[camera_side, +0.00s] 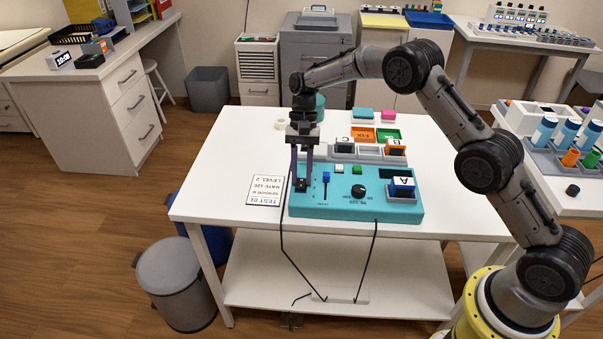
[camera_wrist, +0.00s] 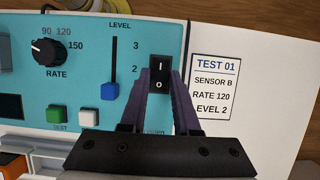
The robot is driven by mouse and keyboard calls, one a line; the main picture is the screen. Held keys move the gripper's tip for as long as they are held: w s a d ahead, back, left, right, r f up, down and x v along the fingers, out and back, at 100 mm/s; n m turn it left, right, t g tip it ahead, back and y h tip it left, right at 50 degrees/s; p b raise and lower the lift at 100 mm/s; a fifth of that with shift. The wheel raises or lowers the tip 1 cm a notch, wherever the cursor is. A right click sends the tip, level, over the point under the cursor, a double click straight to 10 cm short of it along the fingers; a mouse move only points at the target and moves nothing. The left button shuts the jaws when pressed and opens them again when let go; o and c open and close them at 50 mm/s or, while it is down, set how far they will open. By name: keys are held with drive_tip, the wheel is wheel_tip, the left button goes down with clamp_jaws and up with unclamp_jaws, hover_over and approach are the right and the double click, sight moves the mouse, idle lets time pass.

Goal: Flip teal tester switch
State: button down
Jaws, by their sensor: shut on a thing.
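The teal tester (camera_side: 340,208) sits on the white table, and its teal face fills the left of the wrist view (camera_wrist: 75,80). Its black rocker switch (camera_wrist: 159,75), marked I and O, is at the panel's edge near the card. My gripper (camera_side: 301,184) points down at the left end of the tester. In the wrist view my gripper (camera_wrist: 162,95) has its purple fingers on either side of the switch, shut on it. The fingers partly cover the lower part of the switch.
The blue level slider (camera_wrist: 110,91), rate knob (camera_wrist: 47,52), green button (camera_wrist: 57,114) and white button (camera_wrist: 89,117) are close by. A TEST 01 card (camera_side: 264,190) lies left of the tester. Block A (camera_side: 402,187) sits at its right. Labelled bins (camera_side: 362,134) stand behind.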

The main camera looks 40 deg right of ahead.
sight(302, 179)
drive_tip(key=shift+s+a+r+t+h, duration=0.1)
drive_tip(key=shift+s+a+t+h, duration=0.05)
drive_tip(key=shift+t+h, duration=0.45)
drive_tip(key=shift+s+a+r+t+h, duration=0.1)
drive_tip(key=shift+t+h, duration=0.5)
drive_tip(key=shift+f, duration=0.1)
drive_tip(key=c, duration=0.6)
unclamp_jaws()
drive_tip(key=shift+c, duration=0.2)
wheel_tip(302, 179, up, 14)
drive_tip(key=d, duration=0.1)
drive_tip(key=shift+w, duration=0.45)
drive_tip(key=shift+f, duration=0.1)
